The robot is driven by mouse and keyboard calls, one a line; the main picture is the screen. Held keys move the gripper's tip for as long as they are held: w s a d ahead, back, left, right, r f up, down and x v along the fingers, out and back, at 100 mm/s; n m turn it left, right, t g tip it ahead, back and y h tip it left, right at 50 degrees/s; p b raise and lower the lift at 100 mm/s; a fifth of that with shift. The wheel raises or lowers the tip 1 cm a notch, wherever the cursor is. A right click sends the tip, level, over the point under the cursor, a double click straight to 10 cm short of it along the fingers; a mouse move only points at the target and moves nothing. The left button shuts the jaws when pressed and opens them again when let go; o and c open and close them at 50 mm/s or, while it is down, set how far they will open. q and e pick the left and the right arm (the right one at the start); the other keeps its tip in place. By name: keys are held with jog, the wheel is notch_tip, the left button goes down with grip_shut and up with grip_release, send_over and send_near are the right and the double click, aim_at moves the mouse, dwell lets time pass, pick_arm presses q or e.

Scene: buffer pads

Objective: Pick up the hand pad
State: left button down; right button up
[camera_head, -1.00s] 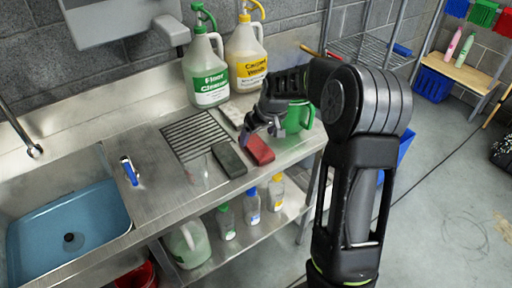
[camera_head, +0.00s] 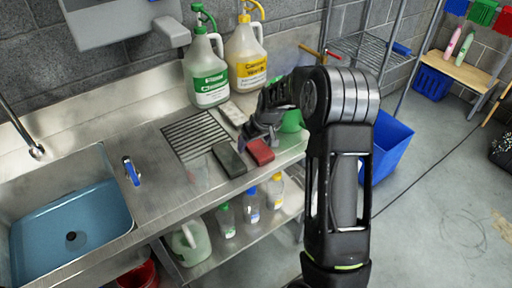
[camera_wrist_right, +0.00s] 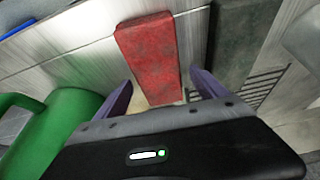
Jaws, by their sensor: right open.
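A red pad (camera_head: 260,152) lies on the steel counter near its front edge, and a dark grey-green pad (camera_head: 229,160) lies to its left. A pale pad (camera_head: 234,113) lies behind them; which one is the hand pad the frames do not say. My right gripper (camera_head: 257,136) is open just behind and above the red pad. In the right wrist view, the red pad (camera_wrist_right: 148,55) extends between the purple fingertips (camera_wrist_right: 161,78), with the dark pad (camera_wrist_right: 243,40) beyond the right finger. No grip on a pad shows. My left gripper is out of view.
A green container (camera_head: 293,120) stands close beside my right gripper. Two large jugs, green-labelled (camera_head: 208,80) and yellow-labelled (camera_head: 247,62), stand at the back. A drain grate (camera_head: 195,135) and sink (camera_head: 70,225) are to the left. A blue bin (camera_head: 388,145) stands right of the counter.

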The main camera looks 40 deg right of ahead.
jog(key=shift+c, duration=0.4)
jog(key=c, duration=1.4)
